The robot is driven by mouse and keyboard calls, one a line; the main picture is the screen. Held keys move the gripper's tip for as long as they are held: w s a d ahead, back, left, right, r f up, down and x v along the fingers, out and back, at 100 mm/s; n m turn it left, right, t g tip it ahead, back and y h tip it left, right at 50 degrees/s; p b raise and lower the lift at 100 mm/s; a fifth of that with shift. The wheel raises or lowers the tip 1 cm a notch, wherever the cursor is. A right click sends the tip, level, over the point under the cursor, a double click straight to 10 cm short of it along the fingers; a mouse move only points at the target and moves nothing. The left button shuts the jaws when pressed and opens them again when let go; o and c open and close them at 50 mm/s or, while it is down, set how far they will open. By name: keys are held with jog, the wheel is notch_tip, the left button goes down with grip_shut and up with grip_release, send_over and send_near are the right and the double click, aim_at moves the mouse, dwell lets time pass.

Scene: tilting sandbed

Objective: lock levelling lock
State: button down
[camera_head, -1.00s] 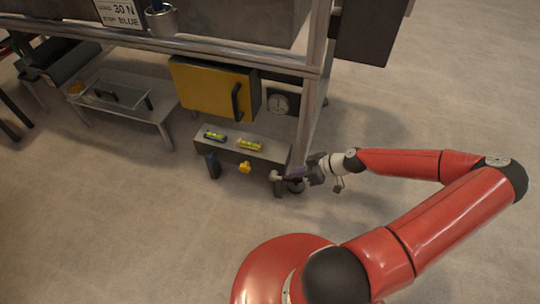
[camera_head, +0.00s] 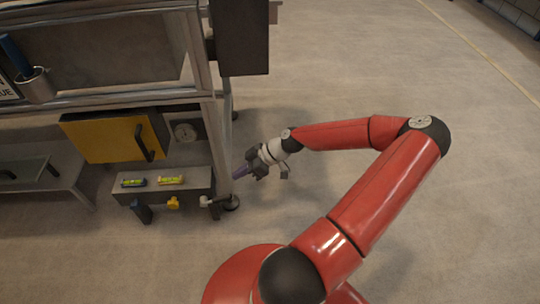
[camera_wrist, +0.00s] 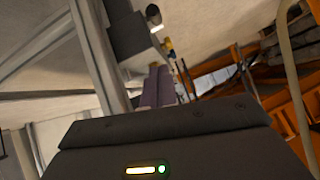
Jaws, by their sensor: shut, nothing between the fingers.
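A grey levelling box (camera_head: 190,187) carries two spirit vials, a left one (camera_head: 133,183) and a right one (camera_head: 171,180). On its front are a blue handle (camera_head: 142,212), a yellow knob (camera_head: 173,203) and a pale-ended lever (camera_head: 207,201) at the right end. I cannot tell which is the levelling lock. My gripper (camera_head: 238,174) is shut and empty, to the right of the box beside the frame's leg, apart from the lever. Its purple fingers (camera_wrist: 155,87) show in the wrist view, pointing toward small fittings. The vial bubbles are too small to read.
A metal frame leg (camera_head: 222,150) stands between my gripper and the box, with a dark round foot (camera_head: 231,203). A yellow door (camera_head: 108,139) and a dial (camera_head: 184,131) are above the box. A dark cabinet (camera_head: 241,38) hangs above. The floor at right is clear.

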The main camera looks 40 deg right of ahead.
jog(key=v, duration=1.1)
jog(key=shift+s+d+f+p, duration=0.2)
jog(key=shift+d+f+p, duration=0.05)
jog(key=shift+d+p, duration=0.1)
jog(key=s+a+r+m+g+h, duration=0.2)
jog(key=a+g+h, duration=0.3)
jog(key=a+g, duration=0.3)
jog(key=s+a+r+m+t+h, duration=0.2)
jog(key=a+r, duration=0.5)
jog(key=r, duration=0.4)
jog(key=s+a+r+m+t+h, duration=0.1)
jog(key=s+a+r+m+t, duration=0.4)
jog(key=r, duration=0.7)
jog(key=s+a+t, duration=0.1)
jog(key=s+a, duration=0.1)
jog(key=a, duration=0.1)
jog(key=shift+h, duration=0.4)
jog(key=shift+r, duration=0.15)
